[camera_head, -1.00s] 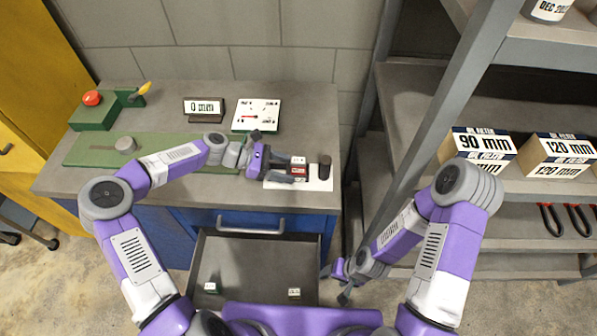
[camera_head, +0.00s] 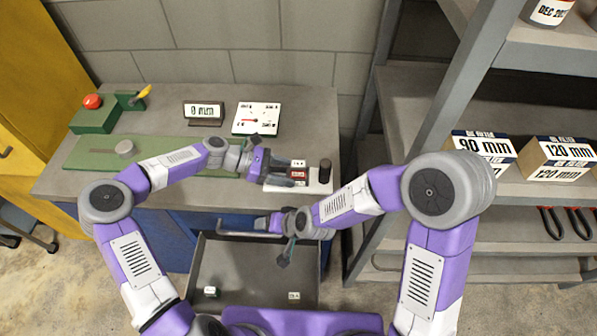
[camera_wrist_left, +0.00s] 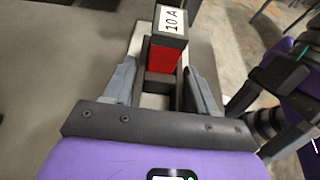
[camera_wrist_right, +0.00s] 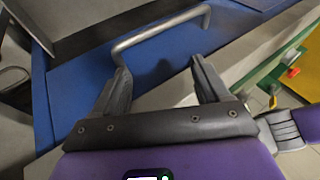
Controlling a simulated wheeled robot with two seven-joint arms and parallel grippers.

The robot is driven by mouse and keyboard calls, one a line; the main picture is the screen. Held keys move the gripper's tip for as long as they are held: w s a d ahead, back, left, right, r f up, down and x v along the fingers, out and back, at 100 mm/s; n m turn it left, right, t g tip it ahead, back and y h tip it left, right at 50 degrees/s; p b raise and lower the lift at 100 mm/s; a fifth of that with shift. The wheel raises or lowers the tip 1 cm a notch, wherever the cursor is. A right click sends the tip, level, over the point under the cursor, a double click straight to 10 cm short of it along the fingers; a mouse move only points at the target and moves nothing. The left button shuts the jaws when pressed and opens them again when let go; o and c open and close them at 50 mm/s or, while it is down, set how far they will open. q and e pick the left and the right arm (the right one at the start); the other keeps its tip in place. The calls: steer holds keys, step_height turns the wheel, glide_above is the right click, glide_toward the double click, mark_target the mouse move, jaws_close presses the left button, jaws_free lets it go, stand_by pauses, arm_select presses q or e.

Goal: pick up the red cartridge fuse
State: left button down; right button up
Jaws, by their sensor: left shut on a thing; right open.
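The red cartridge fuse (camera_head: 298,174) is at the right end of the workbench, over a white plate (camera_head: 318,184). In the left wrist view the fuse (camera_wrist_left: 166,58) shows its red body and a grey end cap marked "10 A". My left gripper (camera_head: 290,176) is shut on it, with fingers on both sides. I cannot tell whether the fuse is clear of the plate.
A black cylinder (camera_head: 325,170) stands on the plate's right. A "0 mm" display (camera_head: 204,111) and a dial panel (camera_head: 257,118) stand behind. Shelving (camera_head: 500,185) with oil filter boxes is at right.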

steer(key=a+r+t, duration=0.3)
steer(key=a+r, duration=0.2)
steer(key=r, duration=0.2)
steer(key=t+h, duration=0.6)
steer(key=t, duration=0.1)
glide_toward(298, 167)
steer(key=x, duration=0.6)
steer(key=shift+a+r, duration=0.1)
steer(key=shift+a, duration=0.25)
steer(key=shift+d+x, duration=0.2)
steer(key=shift+x, duration=1.15)
steer(key=shift+d+x, duration=0.15)
steer(key=shift+x, duration=1.2)
steer(key=shift+c, duration=0.3)
